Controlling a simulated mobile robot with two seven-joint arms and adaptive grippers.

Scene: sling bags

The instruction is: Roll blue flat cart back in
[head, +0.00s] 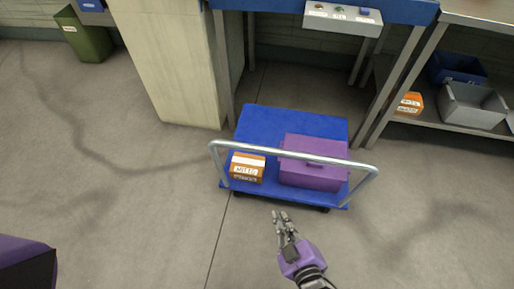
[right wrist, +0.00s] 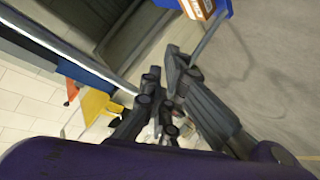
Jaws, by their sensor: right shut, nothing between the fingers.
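The blue flat cart (head: 268,121) stands on the floor in the head view, its far end at the opening under a blue-edged bench. Its metal push handle (head: 318,158) crosses the near side. A purple box (head: 314,173) and a small orange-brown carton (head: 247,168) sit on the deck. My right gripper (head: 281,216) is in front of the cart's near edge, shut and empty, apart from the handle as far as I can tell. In the right wrist view its dark fingers (right wrist: 160,90) show, with a corner of the blue cart (right wrist: 217,8) at the top. My left gripper is not in view.
The blue-edged bench (head: 408,12) has legs either side of the opening. A pale cabinet (head: 172,62) stands left of it. A metal shelf (head: 455,117) at right holds a grey bin (head: 472,104). A green bin (head: 86,40) stands far left. Floor nearby is clear.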

